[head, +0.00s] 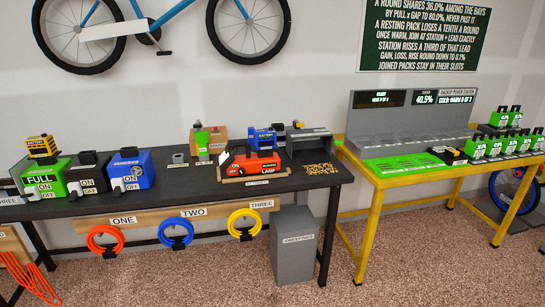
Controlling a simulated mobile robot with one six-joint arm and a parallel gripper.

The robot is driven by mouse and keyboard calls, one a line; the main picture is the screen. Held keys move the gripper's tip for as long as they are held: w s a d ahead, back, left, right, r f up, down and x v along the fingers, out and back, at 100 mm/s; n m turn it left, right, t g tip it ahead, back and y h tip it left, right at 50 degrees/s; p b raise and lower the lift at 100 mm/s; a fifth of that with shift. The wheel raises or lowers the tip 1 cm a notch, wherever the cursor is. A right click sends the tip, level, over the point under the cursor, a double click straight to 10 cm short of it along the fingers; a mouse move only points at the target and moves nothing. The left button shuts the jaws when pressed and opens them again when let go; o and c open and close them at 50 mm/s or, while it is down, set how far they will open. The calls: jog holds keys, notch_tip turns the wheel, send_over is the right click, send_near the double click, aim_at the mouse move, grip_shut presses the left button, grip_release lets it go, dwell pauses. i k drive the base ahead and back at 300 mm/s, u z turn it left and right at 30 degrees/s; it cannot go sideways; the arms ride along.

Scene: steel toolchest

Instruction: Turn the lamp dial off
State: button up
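An orange-red and black tool or lamp unit (258,163) sits on a wooden base on the dark workbench, right of the middle. A small label along the front of its base (257,182) seems to read LAMP. A dial cannot be made out clearly there, and its setting is too small to tell. My gripper is not in view.
On the dark bench (190,190) stand green (47,178), black (87,173) and blue (131,170) chargers with ON/OFF labels. A blue-topped pack (262,138) stands behind the orange unit. A yellow-framed table (420,178) holds green packs. A grey bin (294,258) stands below.

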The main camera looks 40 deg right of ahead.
aim_at(241, 171)
jog(key=u, duration=1.15)
jog(key=k, duration=0.1)
jog(key=z, duration=2.3)
jog(key=k, duration=0.9)
jog(key=u, duration=0.15)
jog(key=i, duration=0.65)
